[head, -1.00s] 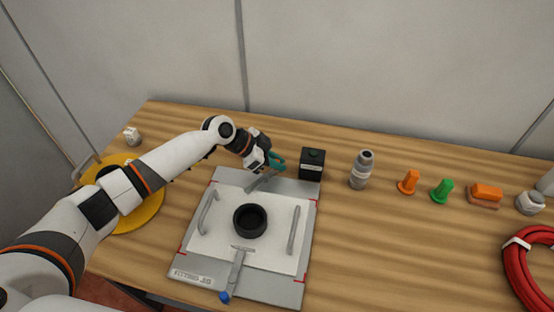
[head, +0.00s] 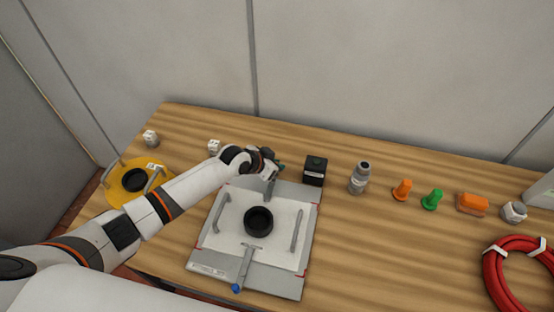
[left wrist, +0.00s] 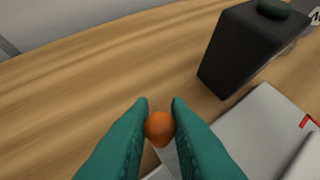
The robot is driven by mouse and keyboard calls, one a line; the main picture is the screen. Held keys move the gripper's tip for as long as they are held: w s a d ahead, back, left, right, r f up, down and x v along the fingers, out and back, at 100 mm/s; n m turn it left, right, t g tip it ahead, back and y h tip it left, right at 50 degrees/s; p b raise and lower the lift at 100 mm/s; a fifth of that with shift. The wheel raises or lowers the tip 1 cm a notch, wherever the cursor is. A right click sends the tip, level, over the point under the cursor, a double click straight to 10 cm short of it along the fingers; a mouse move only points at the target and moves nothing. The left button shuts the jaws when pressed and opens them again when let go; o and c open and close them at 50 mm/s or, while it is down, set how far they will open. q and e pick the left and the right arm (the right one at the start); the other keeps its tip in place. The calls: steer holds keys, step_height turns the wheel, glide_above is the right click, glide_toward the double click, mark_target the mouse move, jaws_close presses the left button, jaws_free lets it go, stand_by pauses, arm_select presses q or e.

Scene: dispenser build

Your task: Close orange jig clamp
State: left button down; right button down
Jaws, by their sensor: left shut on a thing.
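The orange jig clamp sits at the back edge of the grey jig plate (head: 235,277). Its grey lever (head: 270,186) rises toward my left gripper (head: 276,164) in the head view. In the left wrist view its round orange knob (left wrist: 160,129) is between the teal fingertips of my left gripper (left wrist: 159,125), which is shut on it. The gripper hides the knob in the head view. A white plate with two grey handles and a black ring (head: 259,221) lies on the jig. My right gripper is out of view.
A black box (head: 315,171) stands close to the right of the clamp, also in the left wrist view (left wrist: 248,45). A blue-knobbed clamp (head: 236,288) is at the jig's front. A yellow disc (head: 119,191) lies left; small parts and a red hose (head: 492,275) lie right.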

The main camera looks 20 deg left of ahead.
arm_select(q)
steer(key=shift+r, duration=0.1)
stand_by(0.3)
steer(key=c, duration=1.4)
jaws_free()
steer(key=shift+o, duration=0.2)
steer(key=v, duration=1.2)
